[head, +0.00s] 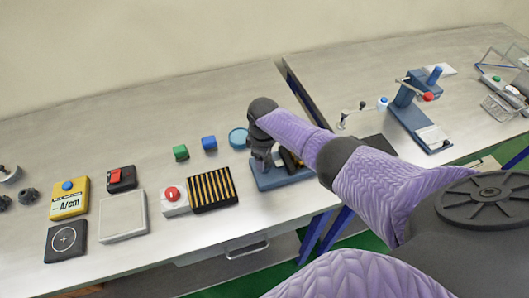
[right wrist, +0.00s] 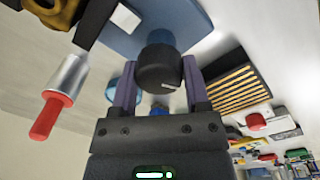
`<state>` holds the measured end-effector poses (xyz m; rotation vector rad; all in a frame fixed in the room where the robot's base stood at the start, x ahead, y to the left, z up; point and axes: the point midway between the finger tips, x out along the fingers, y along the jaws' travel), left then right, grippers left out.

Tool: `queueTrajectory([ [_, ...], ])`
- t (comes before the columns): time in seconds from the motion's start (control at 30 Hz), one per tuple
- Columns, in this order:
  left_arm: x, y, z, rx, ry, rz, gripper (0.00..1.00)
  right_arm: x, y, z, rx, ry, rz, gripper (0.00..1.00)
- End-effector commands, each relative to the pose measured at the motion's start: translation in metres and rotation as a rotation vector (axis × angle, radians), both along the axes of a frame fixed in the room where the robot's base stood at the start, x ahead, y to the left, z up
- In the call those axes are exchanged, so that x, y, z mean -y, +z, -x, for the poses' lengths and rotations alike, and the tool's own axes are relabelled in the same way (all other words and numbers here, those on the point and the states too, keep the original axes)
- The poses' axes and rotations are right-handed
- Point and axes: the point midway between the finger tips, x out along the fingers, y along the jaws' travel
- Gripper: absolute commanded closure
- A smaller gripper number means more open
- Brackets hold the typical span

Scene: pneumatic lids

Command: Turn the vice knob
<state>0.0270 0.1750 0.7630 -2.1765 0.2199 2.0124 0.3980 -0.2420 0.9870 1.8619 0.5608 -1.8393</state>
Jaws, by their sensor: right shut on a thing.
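The blue vice (head: 272,181) sits on the bench near the middle of the head view, partly covered by my right arm. My right gripper (head: 262,152) points down over it, and its fingertips are hard to make out there. In the right wrist view the black round knob (right wrist: 160,72) with a short white mark lies between the two purple fingers of my right gripper (right wrist: 160,66). The gripper is shut on the knob. The blue vice body (right wrist: 165,18) shows behind the knob. My left gripper is not in view.
A black-and-yellow striped block (head: 213,189) and a box with a red button (head: 173,200) stand left of the vice. Green (head: 181,153) and blue (head: 209,143) blocks and a round blue dish (head: 238,138) lie behind. A lever press (head: 417,115) stands right.

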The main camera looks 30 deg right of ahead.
Motion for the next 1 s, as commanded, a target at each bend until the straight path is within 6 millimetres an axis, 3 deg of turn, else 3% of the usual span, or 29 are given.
queueTrajectory([
  [1.0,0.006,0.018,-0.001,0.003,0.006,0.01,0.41,0.0,0.001,-0.002,0.001,-0.961,-0.001,0.99],
])
